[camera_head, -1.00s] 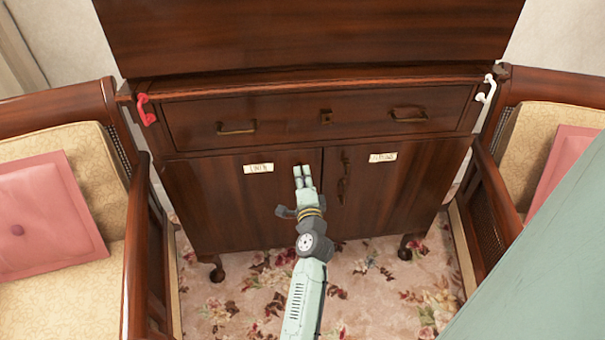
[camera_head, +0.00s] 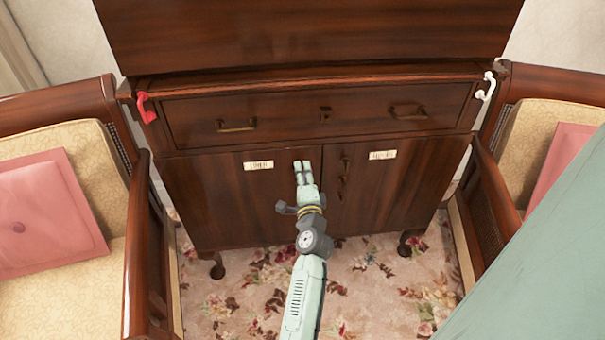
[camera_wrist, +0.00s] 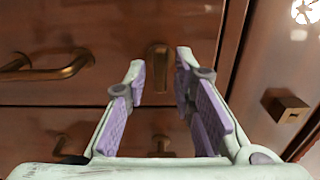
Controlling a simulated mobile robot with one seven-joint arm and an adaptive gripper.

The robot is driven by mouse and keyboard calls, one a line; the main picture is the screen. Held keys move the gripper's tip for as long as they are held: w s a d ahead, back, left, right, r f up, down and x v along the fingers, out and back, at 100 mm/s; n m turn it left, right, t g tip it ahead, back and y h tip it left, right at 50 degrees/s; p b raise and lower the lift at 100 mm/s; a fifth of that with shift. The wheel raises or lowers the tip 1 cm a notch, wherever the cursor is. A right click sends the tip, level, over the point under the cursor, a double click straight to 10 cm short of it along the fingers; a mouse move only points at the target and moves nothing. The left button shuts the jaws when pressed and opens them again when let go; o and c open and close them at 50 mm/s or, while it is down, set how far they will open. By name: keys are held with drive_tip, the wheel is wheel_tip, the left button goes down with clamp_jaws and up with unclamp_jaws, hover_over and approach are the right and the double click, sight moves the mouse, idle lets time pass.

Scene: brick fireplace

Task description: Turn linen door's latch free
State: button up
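Two doors form the lower part of the dark wood cabinet. I take the left door (camera_head: 215,205) as the linen door, though its label (camera_head: 258,165) is too blurred to read surely. My gripper (camera_head: 302,165) is at that door's upper inner corner and hides its latch in the head view. In the wrist view, which looks turned sideways, the small oblong brass latch (camera_wrist: 158,67) sits between my open fingertips (camera_wrist: 160,68). Gaps show on both sides; touching cannot be told. The door's brass handle (camera_wrist: 45,68) is to the left there.
The right door (camera_head: 405,195) has its own handle (camera_head: 343,180) close by. Above is a drawer (camera_head: 280,115) with two pulls and a brass square (camera_wrist: 285,105). Red (camera_head: 146,107) and white (camera_head: 487,86) hooks flank it. Armchairs (camera_head: 60,210) stand either side.

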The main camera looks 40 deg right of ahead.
drive_tip(key=shift+o, duration=0.4)
drive_tip(key=v, duration=1.2)
